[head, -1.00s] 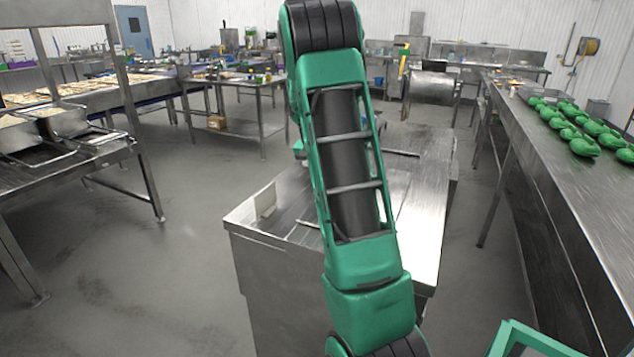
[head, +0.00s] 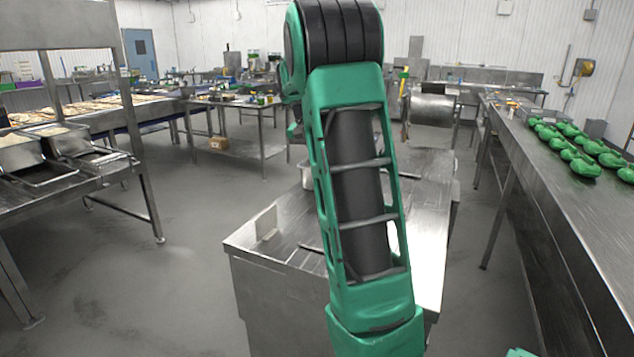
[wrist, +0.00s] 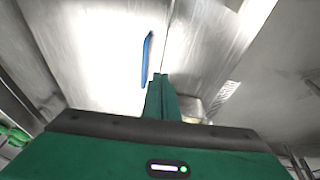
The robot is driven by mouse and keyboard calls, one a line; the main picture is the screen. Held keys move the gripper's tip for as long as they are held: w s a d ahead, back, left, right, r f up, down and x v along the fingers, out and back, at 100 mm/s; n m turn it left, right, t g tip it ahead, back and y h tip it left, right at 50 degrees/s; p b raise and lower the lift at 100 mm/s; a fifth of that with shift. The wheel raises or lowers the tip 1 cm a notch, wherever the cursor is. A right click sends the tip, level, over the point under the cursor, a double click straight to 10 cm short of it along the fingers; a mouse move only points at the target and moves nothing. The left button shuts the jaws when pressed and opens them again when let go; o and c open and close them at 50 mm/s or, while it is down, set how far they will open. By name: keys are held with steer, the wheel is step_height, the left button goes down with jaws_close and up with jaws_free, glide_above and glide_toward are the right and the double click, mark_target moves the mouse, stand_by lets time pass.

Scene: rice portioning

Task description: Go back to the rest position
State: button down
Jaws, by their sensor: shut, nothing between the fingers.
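My gripper (wrist: 161,95) shows in the wrist view with its green fingers together and nothing between them. It points at a shiny metal surface, with a thin blue object (wrist: 147,58) near the fingertips. I cannot tell how far the blue object is from them. In the head view my green and black arm is raised in the middle of the picture. The gripper itself is hidden there behind the arm.
A steel table (head: 270,245) stands in front of me, partly hidden by my arm. A long steel counter (head: 545,185) with several green items (head: 580,150) runs along the right. A rack with metal pans (head: 18,152) stands at the left. The floor between is clear.

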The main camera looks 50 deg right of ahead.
steer(key=shift+a+r, duration=0.15)
steer(key=shift+r, duration=0.1)
steer(key=s+a+f+n+y, duration=0.1)
steer(key=s+a+f+n, duration=0.1)
steer(key=s+a, duration=0.6)
steer(key=s+a+f+n+y, duration=0.1)
steer(key=s+a+f+n, duration=0.2)
steer(key=s+a, duration=0.6)
steer(key=s+a+f+n+y, duration=0.1)
steer(key=s+a+f, duration=0.3)
steer(key=s+a, duration=0.5)
steer(key=s+n, duration=0.1)
steer(key=s, duration=0.3)
steer(key=shift+s+a+n+y, duration=0.25)
steer(key=shift+n+y, duration=0.15)
steer(key=shift+s, duration=0.1)
